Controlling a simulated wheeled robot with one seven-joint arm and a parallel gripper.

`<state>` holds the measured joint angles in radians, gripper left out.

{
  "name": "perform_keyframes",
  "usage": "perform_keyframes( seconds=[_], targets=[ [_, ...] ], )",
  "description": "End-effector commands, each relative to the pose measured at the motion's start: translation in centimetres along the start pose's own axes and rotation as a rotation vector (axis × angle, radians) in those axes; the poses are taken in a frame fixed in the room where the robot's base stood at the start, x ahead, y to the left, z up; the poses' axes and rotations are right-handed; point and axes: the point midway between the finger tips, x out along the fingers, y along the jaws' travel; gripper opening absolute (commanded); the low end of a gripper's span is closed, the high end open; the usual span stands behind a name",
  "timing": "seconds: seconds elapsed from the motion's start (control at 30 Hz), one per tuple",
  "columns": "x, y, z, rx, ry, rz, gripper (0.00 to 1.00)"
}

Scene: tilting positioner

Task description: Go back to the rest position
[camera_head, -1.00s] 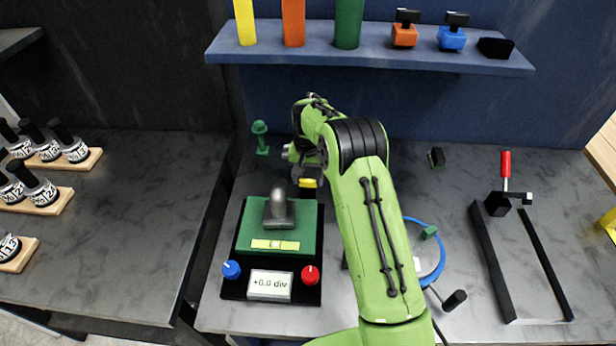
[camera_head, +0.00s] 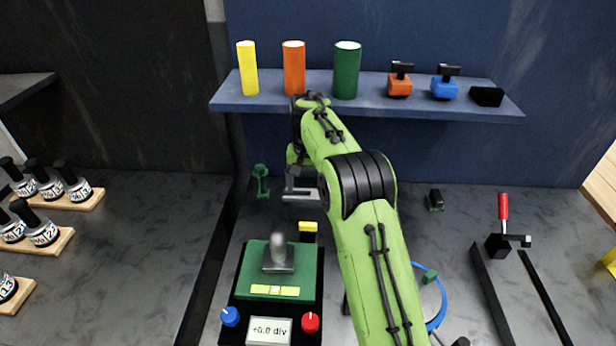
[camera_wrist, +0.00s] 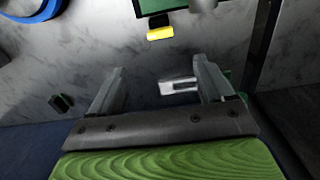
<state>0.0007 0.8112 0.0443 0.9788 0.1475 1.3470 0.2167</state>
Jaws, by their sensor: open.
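My green arm reaches up over the bench in the head view. My gripper (camera_head: 300,190) is above the back of the bench, behind the tilting positioner (camera_head: 250,290). In the wrist view my gripper (camera_wrist: 160,75) shows two grey fingers spread apart with nothing held between them. A small pale block-like thing (camera_wrist: 178,86) shows beyond the fingers, close to the right one. The positioner has a green top with a grey knob-like part (camera_head: 278,255), a blue knob, a red knob and a display that seems to read +0.0 div.
A blue shelf (camera_head: 330,108) with coloured cylinders and small blocks is behind my arm. A green post (camera_head: 261,182) stands left of my gripper. A yellow-and-black block (camera_head: 308,231) is behind the positioner. A blue ring (camera_head: 438,310) and a red-handled clamp (camera_head: 503,215) are to the right.

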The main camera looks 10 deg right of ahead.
Motion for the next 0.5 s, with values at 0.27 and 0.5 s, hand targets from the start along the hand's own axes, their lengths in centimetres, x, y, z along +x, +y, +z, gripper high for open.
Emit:
perform_keyframes(
  seconds=[0.27,0.5],
  targets=[
    [-1.73,-0.02,0.03,-0.001,-0.001,0.000,0.81],
    [-1.65,-0.02,0.02,-0.001,-0.001,0.000,0.81]
  ],
)
